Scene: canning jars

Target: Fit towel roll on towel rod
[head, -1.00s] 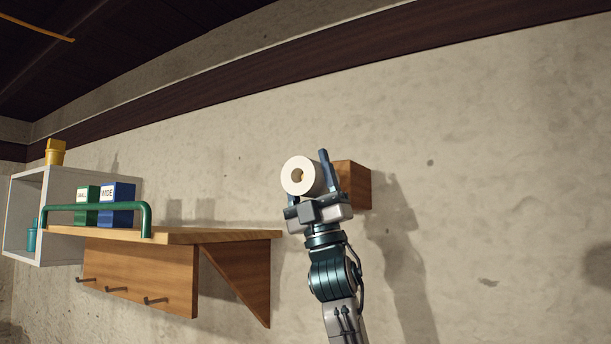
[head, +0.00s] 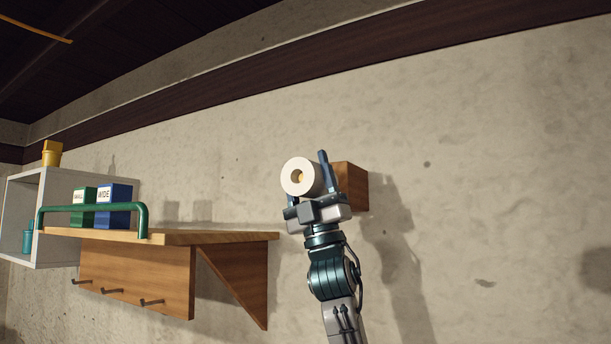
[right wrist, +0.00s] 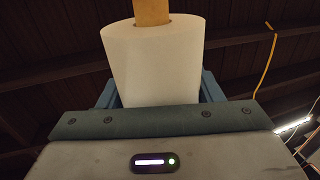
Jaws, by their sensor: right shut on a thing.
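The white towel roll (head: 312,172) is in my right gripper (head: 309,178), which is shut on it, one finger upright on its right side. The roll's open end faces the head camera. The tan towel rod (head: 300,178) shows inside its hole. In the right wrist view the rod (right wrist: 151,10) enters the hole of the roll (right wrist: 153,65). A brown wooden block (head: 355,187) on the wall stands behind the roll. How far the roll is along the rod is hard to tell. My left gripper is out of view.
A wooden shelf (head: 205,239) with a green rail (head: 95,208), a green box (head: 83,217) and a blue box (head: 115,209) stands left of my right arm. Hooks sit below. A white cubby (head: 58,180) is farther left. The wall at right is bare.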

